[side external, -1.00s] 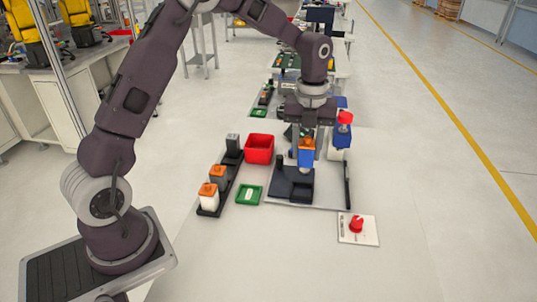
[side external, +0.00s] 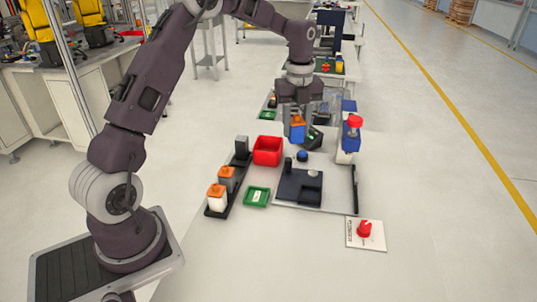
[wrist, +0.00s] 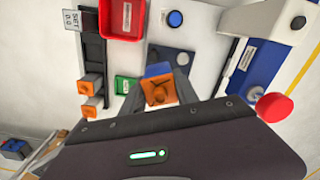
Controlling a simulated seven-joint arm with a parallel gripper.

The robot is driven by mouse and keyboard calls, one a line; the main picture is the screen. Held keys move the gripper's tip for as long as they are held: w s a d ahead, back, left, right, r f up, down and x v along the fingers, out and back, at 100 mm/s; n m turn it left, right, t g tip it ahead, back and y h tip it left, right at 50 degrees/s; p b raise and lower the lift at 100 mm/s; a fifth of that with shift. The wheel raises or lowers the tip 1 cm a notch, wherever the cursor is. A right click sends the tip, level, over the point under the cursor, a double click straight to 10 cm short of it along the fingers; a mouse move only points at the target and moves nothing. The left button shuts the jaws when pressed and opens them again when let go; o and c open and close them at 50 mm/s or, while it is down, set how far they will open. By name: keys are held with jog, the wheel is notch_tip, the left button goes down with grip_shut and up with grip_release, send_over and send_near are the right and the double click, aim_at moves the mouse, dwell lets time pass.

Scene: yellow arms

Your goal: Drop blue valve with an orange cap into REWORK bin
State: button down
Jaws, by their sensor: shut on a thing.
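My gripper (side external: 297,117) is shut on the blue valve with an orange cap (side external: 297,129) and holds it upright in the air, beyond the dark fixture. In the wrist view the orange cap (wrist: 160,91) faces the camera, with a bit of blue body behind it. A red bin (side external: 267,151) stands on the table to the left of and nearer than the held valve. It also shows in the wrist view (wrist: 122,18); its white label is too small to read. A smaller green tray (side external: 256,196) lies in front of it.
A black rack (side external: 221,206) at left holds a grey block and two orange-capped parts. The dark fixture (side external: 299,187) has an empty bed. A blue-and-white device with a red knob (side external: 354,122) stands at right. A red switch (side external: 364,229) sits on a front plate.

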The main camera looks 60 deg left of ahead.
jog(key=s+a+r+n, duration=0.15)
jog(key=a+n, duration=0.25)
jog(key=a, duration=0.6)
jog(key=shift+w+a+f, duration=0.1)
jog(key=shift+w+f, duration=0.05)
jog(key=shift+f, duration=1.3)
jog(key=shift+w+f, duration=0.1)
jog(key=shift+f, duration=1.3)
jog(key=c, duration=0.9)
grip_release()
jog(key=shift+o, duration=0.2)
